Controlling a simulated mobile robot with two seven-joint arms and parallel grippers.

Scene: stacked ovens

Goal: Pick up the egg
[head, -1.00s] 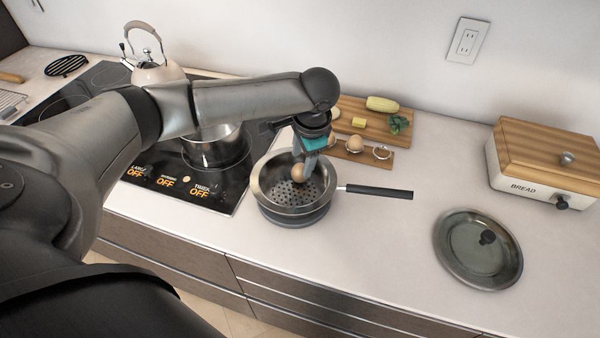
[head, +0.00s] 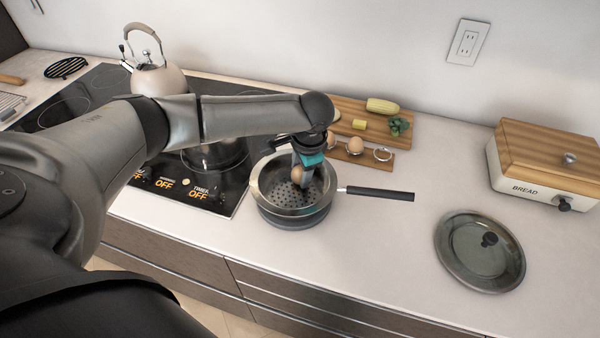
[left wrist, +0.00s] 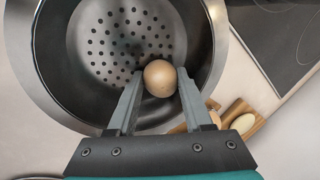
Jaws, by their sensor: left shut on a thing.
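A brown egg (left wrist: 160,78) is held between the fingertips of my left gripper (left wrist: 160,84) in the left wrist view. In the head view my left gripper (head: 304,174) points down over the steamer pan (head: 266,194), and the held egg (head: 297,173) shows at the pan's inside. The pan has a perforated bottom (left wrist: 115,40). I cannot tell whether the egg touches the pan. Another egg (head: 356,146) sits in a wooden holder behind the pan. My right gripper is not in view.
The pan's black handle (head: 380,193) points right. A glass lid (head: 480,252) lies on the counter at the right, below a bread box (head: 545,165). A cutting board (head: 370,124) with food is behind. The stove (head: 225,178) and kettle (head: 158,78) are left.

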